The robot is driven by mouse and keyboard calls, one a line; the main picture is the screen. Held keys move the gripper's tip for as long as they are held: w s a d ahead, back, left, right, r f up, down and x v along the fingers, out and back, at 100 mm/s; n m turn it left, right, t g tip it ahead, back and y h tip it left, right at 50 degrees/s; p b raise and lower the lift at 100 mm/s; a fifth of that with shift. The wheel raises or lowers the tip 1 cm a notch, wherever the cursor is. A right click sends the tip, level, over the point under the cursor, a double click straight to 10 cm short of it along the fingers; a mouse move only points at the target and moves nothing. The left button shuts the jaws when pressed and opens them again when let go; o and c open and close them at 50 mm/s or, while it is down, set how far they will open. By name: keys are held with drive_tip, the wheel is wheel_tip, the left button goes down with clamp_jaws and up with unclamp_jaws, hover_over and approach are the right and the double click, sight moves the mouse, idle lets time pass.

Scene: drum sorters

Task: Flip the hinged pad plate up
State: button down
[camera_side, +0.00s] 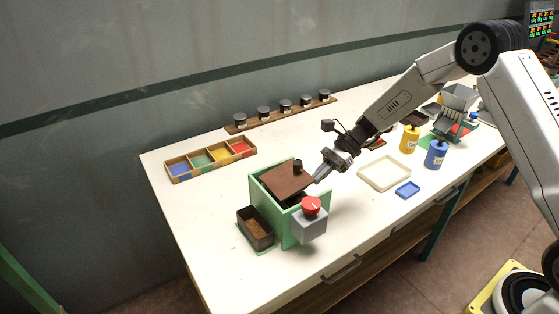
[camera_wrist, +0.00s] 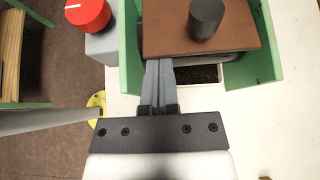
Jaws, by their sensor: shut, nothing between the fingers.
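The brown pad plate (camera_side: 288,180) with a black knob (camera_side: 297,166) lies tilted across the top of the green box (camera_side: 265,205). In the wrist view the plate (camera_wrist: 165,30) shows the knob (camera_wrist: 206,16) on its upper face. My gripper (camera_side: 318,178) is shut and empty, at the plate's right edge in the side view. In the wrist view my fingertips (camera_wrist: 158,66) are at the plate's near edge; I cannot tell whether they touch it. A dark opening (camera_wrist: 203,73) shows below that edge. The hinge is not visible.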

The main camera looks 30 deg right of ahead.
sight(294, 188)
drive_tip(key=r+h, duration=0.2)
drive_tip(key=shift+a+r, duration=0.35)
drive_tip(key=r+h, duration=0.1)
drive_tip(key=a+r+h, duration=0.1)
drive_tip(key=shift+h, duration=0.4)
drive_tip(key=shift+a+r+h, duration=0.7)
drive_tip(key=shift+r+h, duration=0.25)
drive_tip(key=shift+h, duration=0.05)
drive_tip(key=shift+a+r+h, duration=0.75)
drive_tip(key=shift+a+h, duration=0.05)
drive_tip(key=shift+h, duration=0.3)
drive_tip(key=a+h, duration=0.1)
drive_tip(key=a+r+h, duration=0.1)
drive_tip(key=shift+a+r+h, duration=0.2)
drive_tip(key=shift+a+h, duration=0.1)
drive_tip(key=shift+h, duration=0.1)
drive_tip(key=a+h, duration=0.4)
drive_tip(key=a, duration=0.2)
drive_tip(key=shift+r+h, duration=0.3)
drive_tip(key=shift+r, duration=0.15)
